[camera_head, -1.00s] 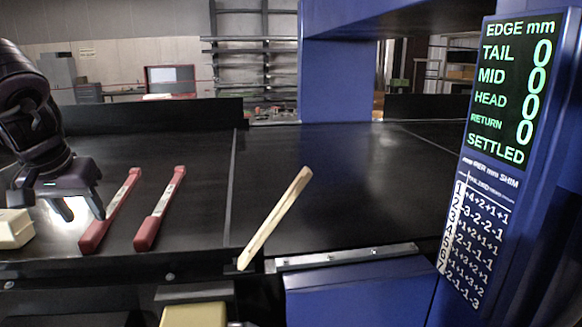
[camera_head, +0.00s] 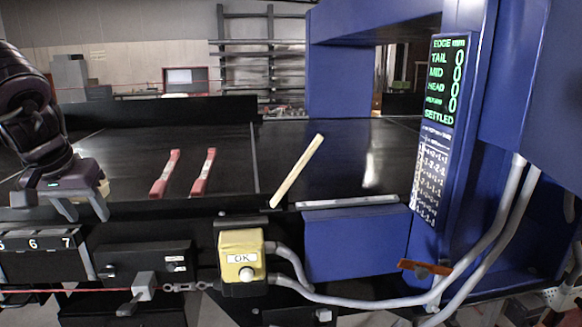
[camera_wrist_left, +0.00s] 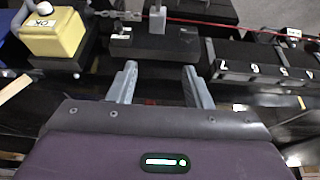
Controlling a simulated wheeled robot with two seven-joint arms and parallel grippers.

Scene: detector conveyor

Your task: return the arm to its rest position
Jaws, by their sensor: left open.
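My left gripper (camera_head: 88,208) is at the left of the head view, in front of the conveyor's near edge, above the numbered slots. Its two fingers are apart with nothing between them. In the left wrist view the open fingers (camera_wrist_left: 158,88) point toward the dark box and the numbered slots (camera_wrist_left: 250,66). My right gripper is not in view.
Two red-and-white bars (camera_head: 166,172) (camera_head: 204,172) and a pale wooden strip (camera_head: 297,171) lie on the black conveyor (camera_head: 110,145). A yellow OK button box (camera_head: 241,243) hangs at the front. The blue detector frame (camera_head: 345,80) carries a display (camera_head: 445,82) reading SETTLED with zeros.

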